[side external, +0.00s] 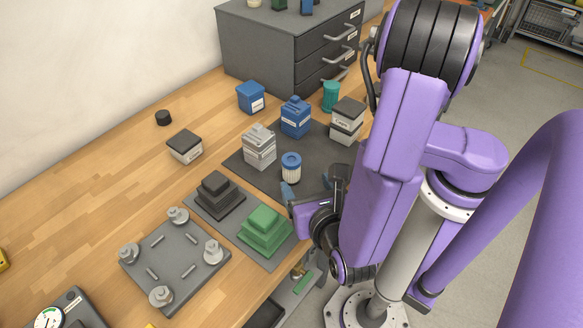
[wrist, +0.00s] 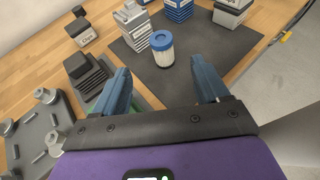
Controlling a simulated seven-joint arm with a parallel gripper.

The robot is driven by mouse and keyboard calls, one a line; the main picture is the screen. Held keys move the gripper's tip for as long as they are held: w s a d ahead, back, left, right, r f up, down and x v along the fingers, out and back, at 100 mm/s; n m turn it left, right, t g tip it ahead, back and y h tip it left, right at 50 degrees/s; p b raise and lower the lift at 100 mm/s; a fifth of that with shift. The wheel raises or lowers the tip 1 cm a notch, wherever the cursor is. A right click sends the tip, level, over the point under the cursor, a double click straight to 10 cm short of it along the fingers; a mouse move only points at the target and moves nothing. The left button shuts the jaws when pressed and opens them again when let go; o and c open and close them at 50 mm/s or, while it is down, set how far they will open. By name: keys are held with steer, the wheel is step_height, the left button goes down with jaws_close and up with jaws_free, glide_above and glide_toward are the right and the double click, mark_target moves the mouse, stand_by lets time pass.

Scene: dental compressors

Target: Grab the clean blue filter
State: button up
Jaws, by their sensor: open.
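The clean blue filter (side external: 291,167) is a small upright cylinder with a blue top and a white pleated body. It stands on the dark mat (side external: 240,163). In the wrist view the filter (wrist: 162,49) stands beyond my fingertips, roughly centred between them and apart from both. My gripper (wrist: 158,78) is open and empty, its two blue fingers spread wide. In the side view my gripper (side external: 288,192) is low at the near edge of the mat, just in front of the filter. The arm hides part of the gripper there.
Close behind the filter stand a grey-white block (side external: 259,147), a blue container (side external: 296,118) and a dark-topped box (side external: 346,121). A green stepped block (side external: 265,232) and a black stepped block (side external: 215,195) sit nearer. A grey plate with posts (side external: 176,262) lies left. A drawer cabinet (side external: 262,50) stands behind.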

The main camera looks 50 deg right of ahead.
mark_target(290, 159)
steer(key=x, duration=1)
steer(key=shift+d+f, duration=0.15)
steer(key=shift+f, duration=0.05)
steer(key=shift+f+x, duration=0.15)
steer(key=shift+x, duration=1.2)
steer(key=shift+f+x, duration=0.1)
steer(key=shift+x, duration=1.25)
steer(key=shift+s, duration=0.1)
steer(key=c, duration=1)
